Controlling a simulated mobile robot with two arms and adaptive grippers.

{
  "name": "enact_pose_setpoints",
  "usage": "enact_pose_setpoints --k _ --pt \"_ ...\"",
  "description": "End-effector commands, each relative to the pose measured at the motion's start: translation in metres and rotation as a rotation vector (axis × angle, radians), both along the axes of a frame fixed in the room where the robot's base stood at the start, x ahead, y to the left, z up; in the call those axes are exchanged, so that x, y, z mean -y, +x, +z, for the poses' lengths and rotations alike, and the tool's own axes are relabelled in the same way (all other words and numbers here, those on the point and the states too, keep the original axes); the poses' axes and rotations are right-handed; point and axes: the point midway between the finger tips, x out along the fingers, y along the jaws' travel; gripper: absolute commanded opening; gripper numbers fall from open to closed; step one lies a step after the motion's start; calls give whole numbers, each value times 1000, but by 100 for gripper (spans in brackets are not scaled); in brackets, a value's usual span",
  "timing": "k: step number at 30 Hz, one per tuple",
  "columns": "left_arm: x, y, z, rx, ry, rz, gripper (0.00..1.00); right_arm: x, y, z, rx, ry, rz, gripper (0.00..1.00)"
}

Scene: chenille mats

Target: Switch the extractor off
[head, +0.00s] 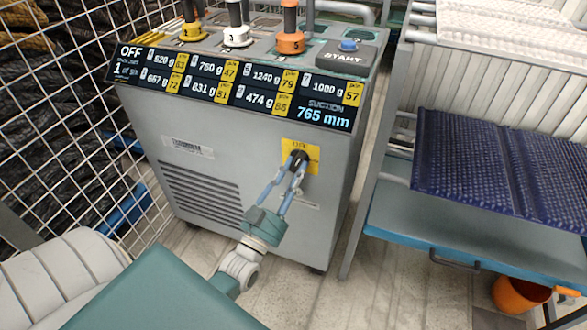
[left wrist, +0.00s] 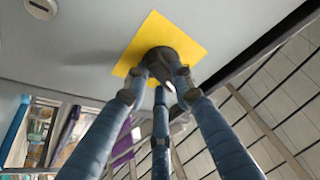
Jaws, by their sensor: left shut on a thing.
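The grey extractor (head: 235,145) stands in the middle of the head view. Its dark display strip (head: 213,79) reads OFF at the left end and SUCTION 765 mm at the right. A dark rotary switch (head: 300,156) sits on a yellow plate (head: 313,152) on the front panel. My left gripper (head: 288,178) has its fingers shut around the switch. The left wrist view shows the dark switch (left wrist: 166,58) between the blue fingers, with the yellow plate (left wrist: 178,28) behind. The fingers partly hide the switch, so its pointer is hard to read. My right gripper is out of view.
Yellow, white and orange handles (head: 291,42) and a START button (head: 348,46) sit on top of the extractor. A rack with blue chenille mats (head: 470,150) stands close on the right. A wire cage (head: 75,100) is on the left. An orange bucket (head: 515,293) is at lower right.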

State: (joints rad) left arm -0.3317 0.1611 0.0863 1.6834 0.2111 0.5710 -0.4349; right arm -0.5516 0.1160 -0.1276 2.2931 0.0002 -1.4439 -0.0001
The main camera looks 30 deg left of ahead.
Motion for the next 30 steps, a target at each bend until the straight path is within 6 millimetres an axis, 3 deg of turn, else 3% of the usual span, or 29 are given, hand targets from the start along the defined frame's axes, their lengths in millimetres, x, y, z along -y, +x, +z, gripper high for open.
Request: enact_pose_setpoints --k 15,30 --pt "4 0 -1 72 -328 0 0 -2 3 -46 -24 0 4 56" --pt "5 1 -1 86 -387 -1 0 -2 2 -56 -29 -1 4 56"
